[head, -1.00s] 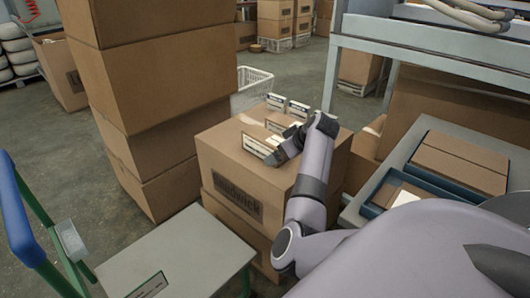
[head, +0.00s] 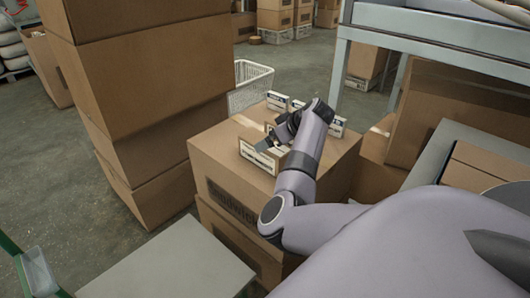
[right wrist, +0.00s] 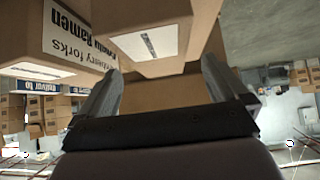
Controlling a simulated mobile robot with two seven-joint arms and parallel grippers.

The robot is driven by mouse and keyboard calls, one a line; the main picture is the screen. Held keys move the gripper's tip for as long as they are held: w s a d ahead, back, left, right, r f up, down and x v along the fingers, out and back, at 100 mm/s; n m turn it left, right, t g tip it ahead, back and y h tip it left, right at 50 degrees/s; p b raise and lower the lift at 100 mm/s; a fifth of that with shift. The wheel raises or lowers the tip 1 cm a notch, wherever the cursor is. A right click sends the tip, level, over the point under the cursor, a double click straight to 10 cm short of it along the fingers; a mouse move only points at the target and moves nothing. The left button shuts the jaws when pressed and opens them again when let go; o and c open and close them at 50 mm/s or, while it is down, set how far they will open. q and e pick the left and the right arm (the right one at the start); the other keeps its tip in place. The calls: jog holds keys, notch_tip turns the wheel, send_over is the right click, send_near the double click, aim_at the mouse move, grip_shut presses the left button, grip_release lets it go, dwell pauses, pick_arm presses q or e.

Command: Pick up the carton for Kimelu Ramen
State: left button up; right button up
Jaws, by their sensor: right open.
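Several small brown cartons with white labels stand on top of a large brown box (head: 232,190). The nearest small carton (head: 258,158) is at the box's front; its label is too small to read in the head view. My right gripper (head: 268,143) is above and just behind it, seen end-on. In the right wrist view my right gripper (right wrist: 162,68) is open and empty. A carton with a white barcode label (right wrist: 148,42) is beyond the fingers. To its left is a carton with an upside-down label reading "Ramen" (right wrist: 80,28). My left gripper is out of view.
A tall stack of large boxes (head: 150,80) stands left of the large box. A white basket (head: 250,85) is behind it. A grey platform (head: 180,265) is at the lower front. A metal shelf frame (head: 343,60) and more boxes (head: 440,110) crowd the right.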

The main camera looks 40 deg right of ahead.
jog(key=shift+w+f, duration=0.3)
jog(key=b+x, duration=0.1)
jog(key=x, duration=0.2)
jog(key=shift+d, duration=0.1)
jog(key=shift+w+f+b, duration=0.35)
jog(key=shift+w+f, duration=0.1)
jog(key=shift+w, duration=0.15)
jog(key=c, duration=1.2)
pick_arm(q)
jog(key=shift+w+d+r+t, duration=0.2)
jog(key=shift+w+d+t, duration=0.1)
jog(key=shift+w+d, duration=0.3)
pick_arm(e)
jog(key=shift+o, duration=0.2)
